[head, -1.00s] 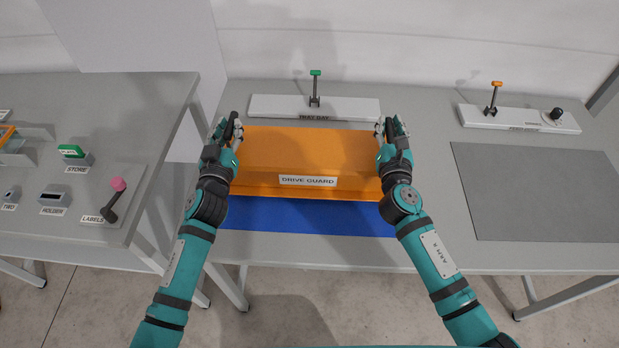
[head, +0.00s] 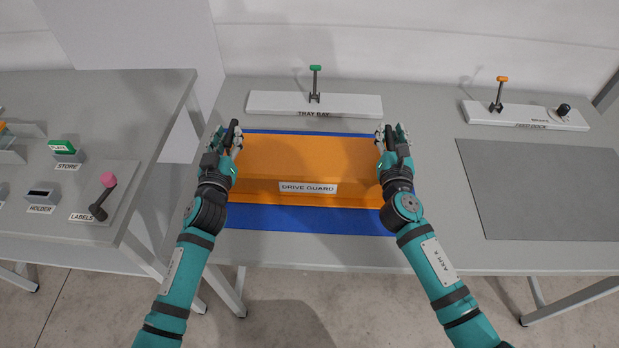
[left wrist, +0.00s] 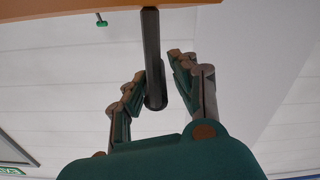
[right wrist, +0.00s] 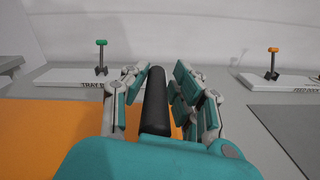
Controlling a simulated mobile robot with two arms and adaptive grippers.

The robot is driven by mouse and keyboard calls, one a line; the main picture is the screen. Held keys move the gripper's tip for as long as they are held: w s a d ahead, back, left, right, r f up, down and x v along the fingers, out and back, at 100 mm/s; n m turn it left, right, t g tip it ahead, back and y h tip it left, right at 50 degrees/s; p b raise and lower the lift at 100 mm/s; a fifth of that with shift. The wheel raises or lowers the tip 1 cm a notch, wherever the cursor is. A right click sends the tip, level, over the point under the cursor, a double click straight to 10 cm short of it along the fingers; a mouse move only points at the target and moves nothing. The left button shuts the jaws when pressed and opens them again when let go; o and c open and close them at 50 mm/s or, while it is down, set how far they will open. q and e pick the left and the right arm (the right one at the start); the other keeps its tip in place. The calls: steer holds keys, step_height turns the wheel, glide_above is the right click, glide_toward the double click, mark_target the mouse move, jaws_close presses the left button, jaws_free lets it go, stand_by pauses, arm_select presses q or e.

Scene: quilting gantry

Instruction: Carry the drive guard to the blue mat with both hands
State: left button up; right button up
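The orange drive guard (head: 300,160), labelled DRIVE GUARD, lies level over the blue mat (head: 290,218). Blue shows along its back and front edges, and it looks to be resting on the mat. My left gripper (head: 230,145) is at its left end. In the left wrist view, the fingers stand apart on either side of a black handle bar (left wrist: 151,60), with a gap visible on the right. My right gripper (head: 391,145) is at its right end. In the right wrist view, its fingers stand either side of the other black handle (right wrist: 155,100), with gaps.
Behind the guard stands the white TRAY BAY block (head: 350,105) with a green-topped lever. The FEED DOCK block (head: 530,115) and a bare grey mat (head: 540,190) are on the right. A separate table (head: 150,120) with holders and a pink-knobbed lever is on the left.

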arm_select(q)
steer(key=shift+o, duration=1.1)
steer(key=shift+r, duration=0.15)
arm_select(e)
steer(key=shift+o, duration=1.1)
steer(key=shift+r, duration=0.15)
arm_select(q)
steer(key=shift+o, duration=0.2)
steer(key=shift+s, duration=0.1)
arm_select(e)
steer(key=shift+o, duration=0.2)
steer(key=shift+s+a, duration=0.1)
arm_select(q)
steer(key=shift+d, duration=0.1)
arm_select(e)
steer(key=shift+a, duration=0.1)
arm_select(q)
steer(key=s+a, duration=0.1)
steer(key=s, duration=1.1)
arm_select(e)
steer(key=s, duration=1.2)
steer(key=shift+a, duration=0.45)
